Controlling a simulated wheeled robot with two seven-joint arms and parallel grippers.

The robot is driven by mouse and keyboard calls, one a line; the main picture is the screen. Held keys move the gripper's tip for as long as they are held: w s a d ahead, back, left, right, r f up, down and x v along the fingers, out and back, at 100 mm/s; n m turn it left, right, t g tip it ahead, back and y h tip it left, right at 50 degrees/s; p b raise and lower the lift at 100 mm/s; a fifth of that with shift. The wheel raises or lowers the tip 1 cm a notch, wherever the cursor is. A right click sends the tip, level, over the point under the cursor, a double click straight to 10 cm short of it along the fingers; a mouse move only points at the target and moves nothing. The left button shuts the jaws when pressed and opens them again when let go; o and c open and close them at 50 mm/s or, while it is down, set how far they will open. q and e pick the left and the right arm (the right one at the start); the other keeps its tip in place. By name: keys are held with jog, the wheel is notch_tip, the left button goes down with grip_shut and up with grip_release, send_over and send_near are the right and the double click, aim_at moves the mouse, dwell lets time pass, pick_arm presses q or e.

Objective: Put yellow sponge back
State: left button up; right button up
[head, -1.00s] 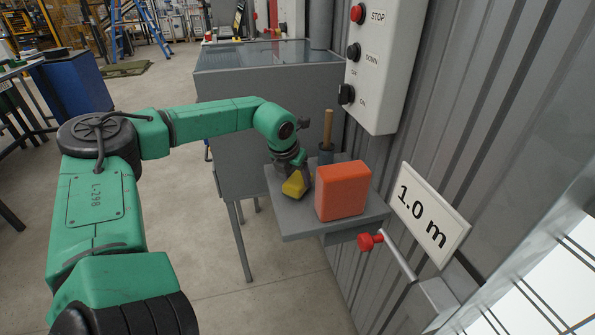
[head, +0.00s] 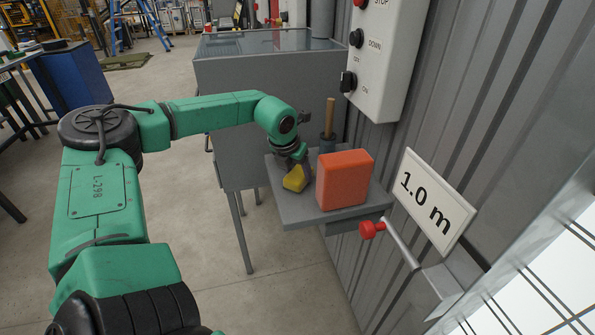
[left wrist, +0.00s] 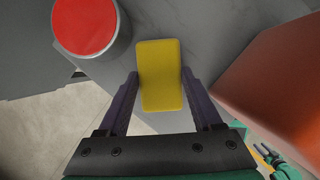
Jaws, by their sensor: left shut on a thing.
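The yellow sponge (head: 294,179) is at the left part of the small grey wall shelf (head: 300,215), left of the orange block (head: 344,180). My left gripper (head: 296,168) comes down on it from above and is shut on it. In the left wrist view the sponge (left wrist: 160,85) sits between the two dark fingers (left wrist: 160,72). I cannot tell whether its underside touches the shelf.
A dark cup with a wooden handle (head: 330,118) stands behind the orange block. A red knob (head: 371,229) on a lever is below the shelf's front. A control box (head: 385,70) and a "1.0 m" sign (head: 432,200) are on the right wall. The wrist view shows a red disc (left wrist: 85,25).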

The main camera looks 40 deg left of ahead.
pick_arm(q)
jog(key=shift+f, duration=0.2)
jog(key=o, duration=1.2)
jog(key=shift+o, duration=0.2)
jog(key=v, duration=1.4)
jog(key=shift+r, duration=0.25)
